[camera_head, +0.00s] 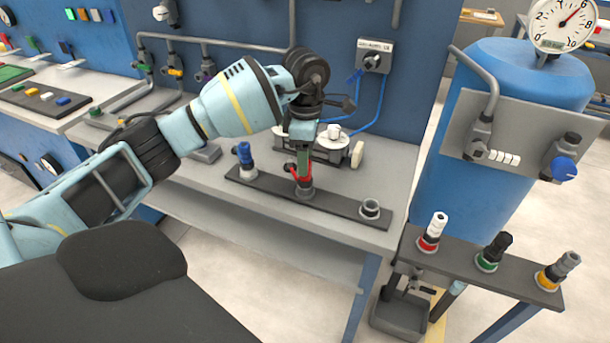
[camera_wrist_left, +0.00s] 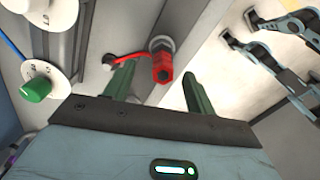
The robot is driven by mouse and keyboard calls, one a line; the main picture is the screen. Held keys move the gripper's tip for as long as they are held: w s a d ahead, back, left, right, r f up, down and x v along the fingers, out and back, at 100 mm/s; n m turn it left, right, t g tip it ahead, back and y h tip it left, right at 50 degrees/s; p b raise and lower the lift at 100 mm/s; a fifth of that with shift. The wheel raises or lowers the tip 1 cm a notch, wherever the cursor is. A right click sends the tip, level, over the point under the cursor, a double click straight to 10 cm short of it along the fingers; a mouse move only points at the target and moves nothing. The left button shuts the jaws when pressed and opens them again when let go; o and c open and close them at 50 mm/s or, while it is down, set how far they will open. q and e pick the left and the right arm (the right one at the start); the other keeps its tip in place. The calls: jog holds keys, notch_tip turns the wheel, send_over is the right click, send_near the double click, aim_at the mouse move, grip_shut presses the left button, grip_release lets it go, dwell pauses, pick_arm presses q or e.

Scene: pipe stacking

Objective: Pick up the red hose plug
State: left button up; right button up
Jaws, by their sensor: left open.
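The red hose plug (camera_head: 303,171) stands in the middle socket of the dark rack (camera_head: 334,213) on the grey bench, partly hidden by my left gripper. My left gripper (camera_head: 303,164) points down over it from above. In the left wrist view, the red plug (camera_wrist_left: 162,68) shows between the two green fingers of the open left gripper (camera_wrist_left: 157,72), with a visible gap on the right side. It sits upright in its grey socket. My right gripper is not in view.
A blue plug (camera_head: 245,157) stands in the rack's left socket, and the right socket (camera_head: 370,208) is empty. A grey pump-like unit (camera_head: 330,146) stands close behind. A blue tank (camera_head: 510,100) and another rack with several fittings (camera_head: 487,252) are at the right.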

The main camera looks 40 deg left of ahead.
aim_at(304, 182)
pick_arm(q)
jog(key=shift+s+d+f, duration=0.1)
jog(key=shift+f, duration=1.2)
jog(key=shift+s+f, duration=0.1)
jog(key=shift+f, duration=1.2)
grip_shut()
